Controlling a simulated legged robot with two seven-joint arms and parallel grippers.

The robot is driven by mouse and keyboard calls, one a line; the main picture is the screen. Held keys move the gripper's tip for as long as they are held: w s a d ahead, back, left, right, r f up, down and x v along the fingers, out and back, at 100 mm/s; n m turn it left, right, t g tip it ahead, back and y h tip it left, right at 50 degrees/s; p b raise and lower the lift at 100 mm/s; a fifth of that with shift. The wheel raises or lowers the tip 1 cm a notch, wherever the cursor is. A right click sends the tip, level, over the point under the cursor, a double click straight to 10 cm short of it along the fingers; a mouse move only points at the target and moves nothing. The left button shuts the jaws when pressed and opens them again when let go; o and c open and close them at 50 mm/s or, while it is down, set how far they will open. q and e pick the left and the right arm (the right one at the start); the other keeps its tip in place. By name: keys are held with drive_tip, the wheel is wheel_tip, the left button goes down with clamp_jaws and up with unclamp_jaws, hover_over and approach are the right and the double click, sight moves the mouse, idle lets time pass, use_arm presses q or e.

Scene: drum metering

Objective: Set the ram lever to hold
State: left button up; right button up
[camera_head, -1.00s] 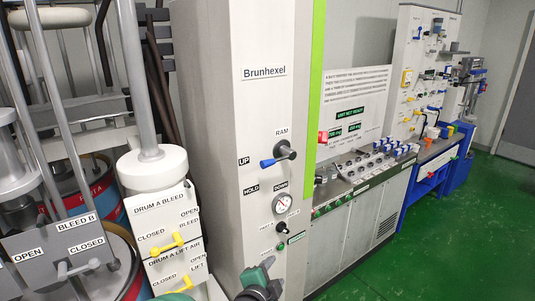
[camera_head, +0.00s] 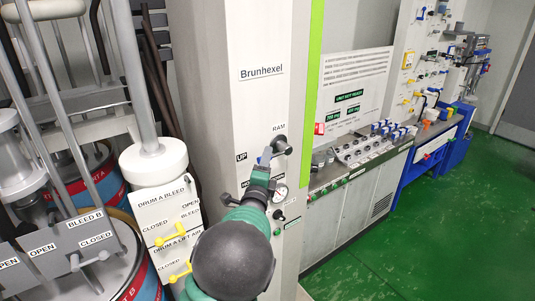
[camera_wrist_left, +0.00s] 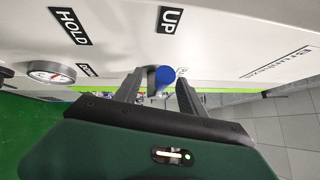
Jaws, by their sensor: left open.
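The ram lever (camera_head: 281,146) is on the white Brunhexel column, under the RAM label. Its blue handle points left towards the UP label (camera_head: 241,157). In the left wrist view the blue handle end (camera_wrist_left: 165,75) shows between the two fingers of my left gripper (camera_wrist_left: 160,82). The gripper is open; I cannot tell whether a finger touches the handle. In the head view my left gripper (camera_head: 262,168) is at the handle, and my arm partly hides the HOLD and DOWN labels. The HOLD label (camera_wrist_left: 70,26) is clear in the left wrist view. My right gripper is not in view.
A pressure gauge (camera_head: 280,194) sits just below the lever, close to my gripper. The Drum A bleed panel (camera_head: 168,215) with yellow handles stands left of my arm. A control desk (camera_head: 365,155) is to the right. The green floor (camera_head: 400,240) is open there.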

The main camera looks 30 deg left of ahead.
use_arm(q)
drive_tip(key=shift+w+a+r, duration=0.25)
drive_tip(key=shift+w+a, duration=0.1)
drive_tip(key=shift+w, duration=0.1)
drive_tip(key=shift+w+f, duration=0.1)
drive_tip(key=shift+f, duration=0.05)
drive_tip(key=shift+c, duration=0.3)
drive_tip(key=c, duration=1)
drive_tip(key=shift+f, duration=0.1)
